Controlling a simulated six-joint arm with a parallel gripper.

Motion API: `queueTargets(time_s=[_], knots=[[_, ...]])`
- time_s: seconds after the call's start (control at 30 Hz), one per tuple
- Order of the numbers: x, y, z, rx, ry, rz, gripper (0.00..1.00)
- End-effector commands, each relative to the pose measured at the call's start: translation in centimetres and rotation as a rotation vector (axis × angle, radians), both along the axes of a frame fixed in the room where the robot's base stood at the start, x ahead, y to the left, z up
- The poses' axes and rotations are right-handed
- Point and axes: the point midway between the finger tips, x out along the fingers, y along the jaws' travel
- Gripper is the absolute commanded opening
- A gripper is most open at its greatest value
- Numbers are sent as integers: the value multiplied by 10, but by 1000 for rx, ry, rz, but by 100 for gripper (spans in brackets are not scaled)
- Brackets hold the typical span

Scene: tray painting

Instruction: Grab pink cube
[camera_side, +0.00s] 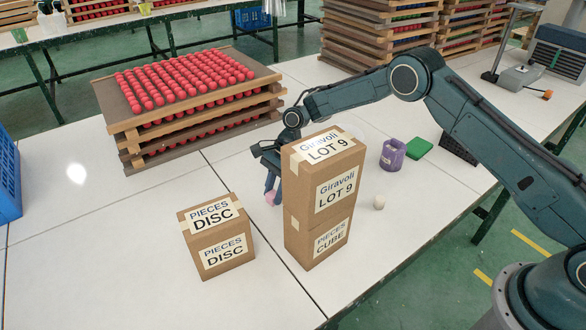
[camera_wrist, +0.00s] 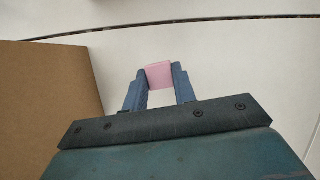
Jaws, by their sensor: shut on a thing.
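The pink cube (camera_wrist: 159,75) is between the two blue fingertips of my gripper (camera_wrist: 158,80) in the wrist view. The fingers are shut on it, one on each side. In the side view, my gripper (camera_side: 271,188) points down behind the tall cardboard boxes, and a small part of the pink cube (camera_side: 270,198) shows at its tips. The boxes partly hide the gripper and cube there. I cannot tell whether the cube touches the table or is slightly above it.
Boxes labelled LOT 9 (camera_side: 340,190) and PIECES CUBE (camera_side: 330,239) stand close beside my gripper. A PIECES DISC box (camera_side: 228,257) stands left. Stacked trays of red balls (camera_side: 120,120) are behind. A purple cup (camera_side: 393,155) and a white piece (camera_side: 379,202) are right.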

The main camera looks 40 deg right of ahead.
Motion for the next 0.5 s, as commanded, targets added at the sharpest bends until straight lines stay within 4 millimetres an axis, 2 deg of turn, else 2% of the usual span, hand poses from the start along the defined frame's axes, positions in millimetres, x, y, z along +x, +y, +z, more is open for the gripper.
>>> queueTargets(time_s=[0.5], knots=[[1,0,107,1,-4,-1,5]])
